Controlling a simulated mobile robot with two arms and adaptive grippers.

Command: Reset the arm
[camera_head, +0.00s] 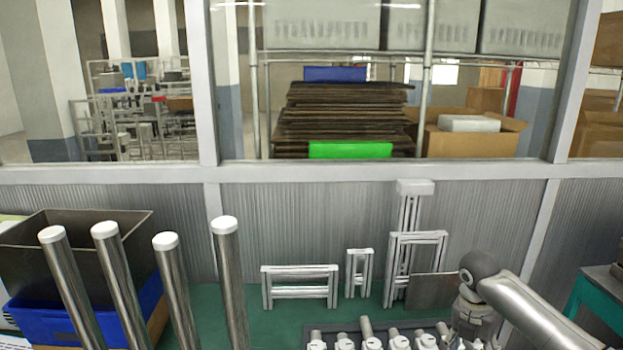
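My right arm comes in from the right edge. Its grey link runs up and left to a dark round joint, and its wrist bends down toward the bottom edge. No gripper fingers show at its end, so I cannot see whether that gripper holds anything. My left arm and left gripper are not in view. No film reel can be made out.
Several upright metal poles with white caps (225,225) stand at the left. Behind them are a dark bin (110,222) and a blue bin (30,316). A dark tray (318,329) with several white-and-metal parts lies beside my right wrist. Metal frames (300,269) stand by the wall.

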